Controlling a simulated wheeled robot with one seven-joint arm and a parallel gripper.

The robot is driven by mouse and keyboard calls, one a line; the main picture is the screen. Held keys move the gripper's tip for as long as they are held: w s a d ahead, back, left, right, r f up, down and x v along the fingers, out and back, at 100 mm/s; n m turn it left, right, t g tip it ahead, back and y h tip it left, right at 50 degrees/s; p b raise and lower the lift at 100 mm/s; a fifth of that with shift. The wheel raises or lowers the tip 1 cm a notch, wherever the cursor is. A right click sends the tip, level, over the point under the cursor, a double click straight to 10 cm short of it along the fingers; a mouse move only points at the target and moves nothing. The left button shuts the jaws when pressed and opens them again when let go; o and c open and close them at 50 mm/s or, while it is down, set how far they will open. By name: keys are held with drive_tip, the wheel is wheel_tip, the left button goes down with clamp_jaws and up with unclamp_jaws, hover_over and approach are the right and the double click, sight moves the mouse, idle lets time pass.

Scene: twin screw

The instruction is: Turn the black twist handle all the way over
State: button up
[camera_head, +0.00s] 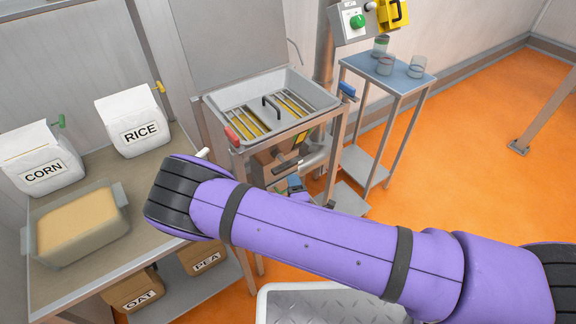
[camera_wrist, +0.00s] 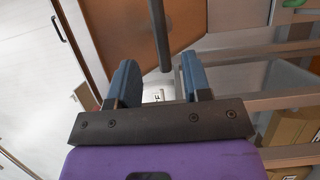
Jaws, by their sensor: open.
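The black twist handle (camera_wrist: 159,35) shows in the wrist view as a dark bar. It comes down from the top edge, in front of a brown panel, and its lower end appears between my two blue fingertips. My gripper (camera_wrist: 160,78) is open, with a finger on each side of the bar's end and a visible gap to both. I cannot tell how deep the bar sits between the fingers. In the head view a dark bar (camera_head: 286,166) shows under the metal hopper, and my gripper (camera_head: 296,186) is just below it, partly hidden by my purple arm.
The hopper (camera_head: 325,96) has a grate and red and blue side grips on its frame. A small side table (camera_head: 391,77) with jars stands at right. At left a bench (camera_head: 140,180) holds CORN and RICE bags and a tray. Orange floor is open at right.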

sight(288, 168)
drive_tip(key=x, duration=0.9)
clamp_jaws()
